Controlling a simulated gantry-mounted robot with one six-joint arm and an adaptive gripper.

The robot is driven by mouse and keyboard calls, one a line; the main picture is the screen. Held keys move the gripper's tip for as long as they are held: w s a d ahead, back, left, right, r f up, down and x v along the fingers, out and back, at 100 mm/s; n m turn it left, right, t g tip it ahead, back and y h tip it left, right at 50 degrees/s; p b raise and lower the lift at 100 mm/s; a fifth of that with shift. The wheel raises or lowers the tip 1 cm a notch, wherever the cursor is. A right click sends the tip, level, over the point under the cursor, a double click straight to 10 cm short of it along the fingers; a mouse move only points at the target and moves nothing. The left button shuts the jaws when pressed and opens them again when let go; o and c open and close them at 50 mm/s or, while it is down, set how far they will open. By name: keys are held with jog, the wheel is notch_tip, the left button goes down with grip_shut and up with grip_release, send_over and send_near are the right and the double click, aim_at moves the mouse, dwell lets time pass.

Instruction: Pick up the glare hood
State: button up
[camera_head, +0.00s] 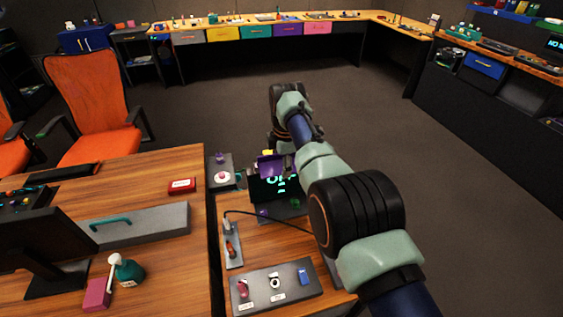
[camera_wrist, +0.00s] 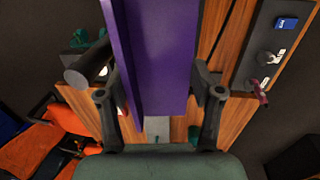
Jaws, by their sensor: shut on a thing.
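The glare hood (camera_wrist: 155,50) is a purple, channel-shaped piece that fills the upper middle of the wrist view. My gripper (camera_wrist: 150,85) is shut on it, with a dark finger on each side. In the head view the purple hood (camera_head: 268,166) shows at the dark screen with green marks (camera_head: 268,189), partly hidden by my gripper (camera_head: 278,158). I cannot tell whether the hood touches the screen. My arm reaches over the desk from the lower right.
A panel with a pink ball (camera_head: 221,176) stands left of the screen. A cable crosses the wooden desk from a small grey panel (camera_head: 232,258). A dark panel (camera_head: 258,298) with several small parts lies in front. The larger desk (camera_head: 170,225) is on the left.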

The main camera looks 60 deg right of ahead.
jog(key=shift+r, duration=0.1)
jog(key=shift+c, duration=0.3)
jog(key=shift+r+p, duration=0.75)
jog(key=shift+p, duration=0.4)
notch_tip(320, 180, up, 18)
jog(key=p, duration=1.8)
jog(key=shift+r, duration=0.2)
